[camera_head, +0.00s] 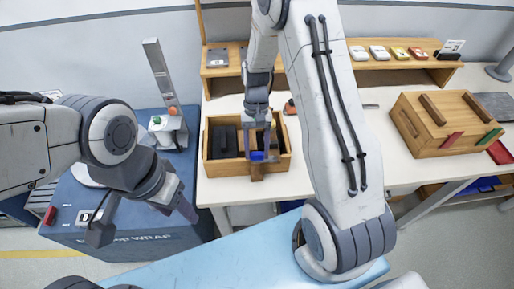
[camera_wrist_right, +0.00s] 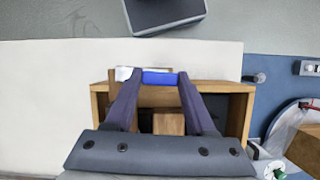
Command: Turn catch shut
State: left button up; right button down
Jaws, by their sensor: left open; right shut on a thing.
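An open wooden box (camera_head: 207,165) stands on the white table, with a dark block (camera_head: 224,142) inside on its left. My right gripper (camera_head: 259,154) reaches down over the box's front side and is shut on a small blue piece (camera_head: 258,156). In the right wrist view the blue piece (camera_wrist_right: 160,78) spans between the two fingertips at the box rim (camera_wrist_right: 222,87). I cannot tell for sure whether this piece is the catch. A brown wooden part (camera_head: 257,172) shows just below it at the box front. My left gripper (camera_head: 143,217) is open and empty, away from the box.
A lidded wooden box (camera_head: 445,122) with red and green tabs stands on the table at right. A wooden shelf (camera_head: 385,62) with small packs runs along the back. A blue wrapping machine (camera_head: 120,230) stands at left, below my left arm.

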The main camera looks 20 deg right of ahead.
jog(key=shift+n, duration=0.5)
jog(key=shift+c, duration=1.2)
grip_release()
jog(key=shift+r, duration=0.1)
jog(key=b+v, duration=0.1)
jog(key=v, duration=0.9)
jog(key=shift+a+r+b, duration=0.2)
jog(key=shift+b, duration=0.2)
jog(key=shift+w, duration=0.1)
